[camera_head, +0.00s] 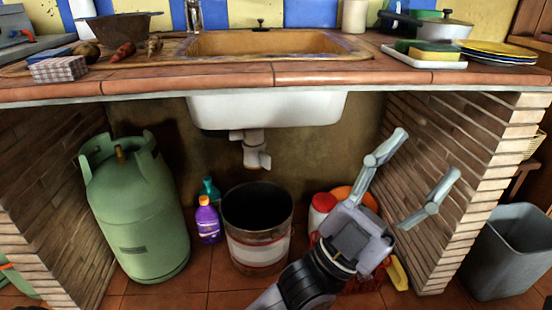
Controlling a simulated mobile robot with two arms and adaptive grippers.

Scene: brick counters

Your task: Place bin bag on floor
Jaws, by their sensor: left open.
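My left gripper (426,155) is open, its two fingers spread and pointing up and to the right, in front of the space under the sink. Nothing shows between its fingers. The floor (205,283) is reddish-brown tile, seen in the lower part of the view. I cannot make out a bin bag anywhere. My right gripper is not in view.
Under the sink stand a green gas cylinder (138,215), a purple bottle (208,222), a dark bucket (258,252) and a red-and-white container (322,205), partly hidden by my gripper. Brick walls flank them. A grey bin (507,255) stands at the right.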

